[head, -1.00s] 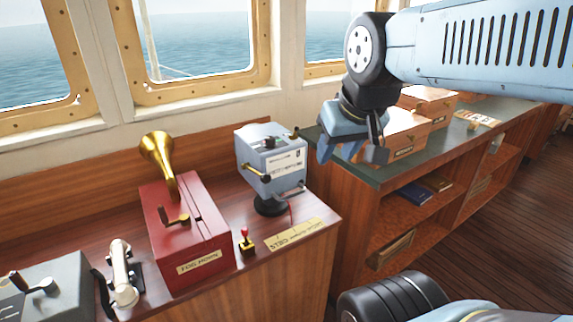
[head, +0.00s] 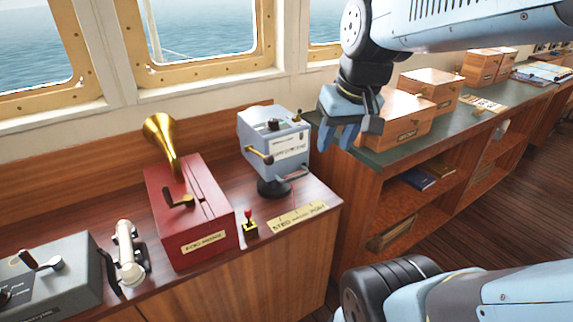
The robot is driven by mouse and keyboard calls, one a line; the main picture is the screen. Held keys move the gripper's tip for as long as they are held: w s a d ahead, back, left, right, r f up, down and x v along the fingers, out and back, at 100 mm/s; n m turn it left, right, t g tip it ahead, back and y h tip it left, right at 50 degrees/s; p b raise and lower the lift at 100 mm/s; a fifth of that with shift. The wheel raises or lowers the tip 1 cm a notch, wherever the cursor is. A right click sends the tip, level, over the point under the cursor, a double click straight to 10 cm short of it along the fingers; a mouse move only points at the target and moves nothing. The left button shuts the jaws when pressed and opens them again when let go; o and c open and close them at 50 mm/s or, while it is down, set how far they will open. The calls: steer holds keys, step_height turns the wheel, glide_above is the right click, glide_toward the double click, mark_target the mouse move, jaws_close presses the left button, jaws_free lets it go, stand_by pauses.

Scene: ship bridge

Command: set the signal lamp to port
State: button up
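The signal lamp (head: 273,140) is a pale blue-grey box on a round black foot, standing at the right end of the wooden console. It has a brass handle on its left side and small knobs on top. A brass plate (head: 298,217) in front of its foot carries lettering; the right end seems to read PORT. A thin red line runs from the foot toward the plate. My gripper (head: 343,138) hangs to the right of the lamp, apart from it, fingers pointing down. Its fingers are spread with a gap between them, and I see nothing held.
A small red-knobbed lever (head: 249,223) stands left of the plate. A red fog horn box (head: 189,215) with a brass horn, a white handset (head: 127,255) and a grey box (head: 52,272) stand further left. Wooden boxes (head: 397,120) sit on the green-topped counter behind my gripper.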

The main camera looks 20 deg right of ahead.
steer(key=w+d+f+g+y, duration=0.1)
steer(key=w+f+g+y, duration=0.25)
steer(key=w+f, duration=0.2)
steer(key=m+t+y, duration=0.2)
steer(key=m+y, duration=0.2)
steer(key=y, duration=0.9)
glide_toward(298, 177)
steer(key=a, duration=0.3)
steer(key=w+a, duration=0.1)
steer(key=a, duration=0.2)
steer(key=w+a+f, duration=0.1)
steer(key=a, duration=0.3)
steer(key=shift+f, duration=0.1)
steer(key=shift+d, duration=0.1)
jaws_close()
